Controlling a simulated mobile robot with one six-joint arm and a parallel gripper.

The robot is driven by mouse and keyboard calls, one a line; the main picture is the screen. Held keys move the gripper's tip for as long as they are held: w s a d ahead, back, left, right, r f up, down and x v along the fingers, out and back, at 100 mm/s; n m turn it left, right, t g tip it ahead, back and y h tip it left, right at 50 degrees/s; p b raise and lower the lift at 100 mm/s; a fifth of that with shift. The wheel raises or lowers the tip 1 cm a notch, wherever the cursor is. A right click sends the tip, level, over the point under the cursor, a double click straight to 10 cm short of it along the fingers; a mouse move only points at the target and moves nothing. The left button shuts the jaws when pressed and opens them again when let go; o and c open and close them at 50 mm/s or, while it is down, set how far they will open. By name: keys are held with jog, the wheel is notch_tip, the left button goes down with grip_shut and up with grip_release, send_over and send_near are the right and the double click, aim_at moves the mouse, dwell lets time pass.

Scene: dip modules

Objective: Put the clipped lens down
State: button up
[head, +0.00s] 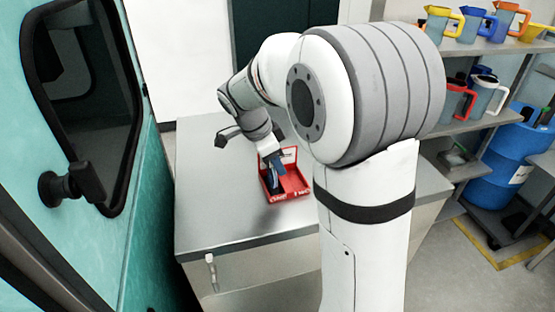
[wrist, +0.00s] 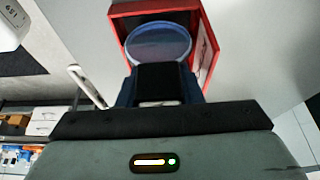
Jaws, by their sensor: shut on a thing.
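The clipped lens (wrist: 158,42) is a round, bluish, see-through disc at the fingertips in the wrist view. My gripper (wrist: 158,84) is shut on its dark clip, between two blue fingers. The lens shows against the inside of an open red box (wrist: 122,20). In the head view my gripper (head: 276,162) points down at the red box (head: 291,197) on the grey table. The lens cannot be made out clearly there. I cannot tell whether it touches the box floor.
The grey metal table (head: 230,228) is clear around the box. Shelves with coloured jugs (head: 476,26) and a blue drum (head: 510,150) are on the right.

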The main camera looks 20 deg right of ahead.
jog(key=o, duration=1)
jog(key=shift+c, duration=0.2)
jog(key=b+v, duration=0.1)
jog(key=v, duration=1)
jog(key=s+d+f+n+t+y, duration=0.1)
jog(key=s+f+n+y, duration=0.1)
jog(key=s+f+n, duration=0.3)
jog(key=s+d+f+n+t+y, duration=0.1)
jog(key=s+f+n, duration=0.4)
jog(key=s+n, duration=0.7)
jog(key=s+d+y, duration=0.1)
jog(key=s, duration=0.3)
jog(key=shift+s+d+t, duration=0.15)
jog(key=shift+d+t, duration=0.05)
jog(key=shift+t, duration=0.1)
jog(key=shift+f, duration=0.15)
